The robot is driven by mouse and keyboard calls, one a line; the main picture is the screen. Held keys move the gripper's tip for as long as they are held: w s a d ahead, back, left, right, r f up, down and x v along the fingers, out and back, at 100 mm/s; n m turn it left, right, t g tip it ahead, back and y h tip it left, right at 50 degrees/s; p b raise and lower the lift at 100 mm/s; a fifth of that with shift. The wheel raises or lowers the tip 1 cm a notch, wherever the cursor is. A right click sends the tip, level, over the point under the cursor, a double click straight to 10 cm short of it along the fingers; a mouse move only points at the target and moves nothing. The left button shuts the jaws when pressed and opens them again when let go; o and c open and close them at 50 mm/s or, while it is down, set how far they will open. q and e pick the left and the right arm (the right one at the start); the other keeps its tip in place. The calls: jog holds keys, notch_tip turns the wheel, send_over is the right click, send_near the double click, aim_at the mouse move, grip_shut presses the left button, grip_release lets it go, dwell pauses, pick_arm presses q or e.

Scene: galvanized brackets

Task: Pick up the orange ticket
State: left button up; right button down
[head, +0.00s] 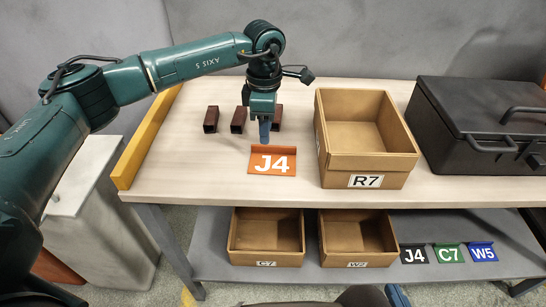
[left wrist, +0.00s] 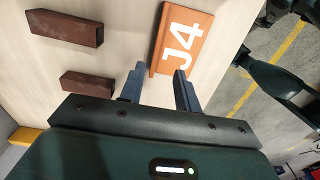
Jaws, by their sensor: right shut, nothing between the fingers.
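The orange ticket (head: 272,163), marked J4 in white, lies on the wooden tabletop with a raised lip along its far edge. It also shows in the left wrist view (left wrist: 183,42). My left gripper (head: 264,138) points down above the ticket's far edge, toward its left end. In the left wrist view its two blue fingers (left wrist: 160,72) are apart with nothing held between them, close to the ticket's J end. The exact height gap cannot be told. My right gripper (head: 398,296) shows only in part at the bottom edge of the head view, shut and empty.
A yellow rail (head: 147,137) edges the table's left. The lower shelf (head: 215,262) holds two boxes and J4, C7, W5 tickets (head: 448,256).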

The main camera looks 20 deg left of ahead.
aim_at(270, 146)
pick_arm(q)
jog(key=f, duration=0.3)
jog(key=w+f, duration=0.1)
jog(key=f, duration=0.1)
jog(key=shift+d+f, duration=0.25)
jog(key=shift+d, duration=0.05)
jog(key=shift+c, duration=0.4)
grip_shut()
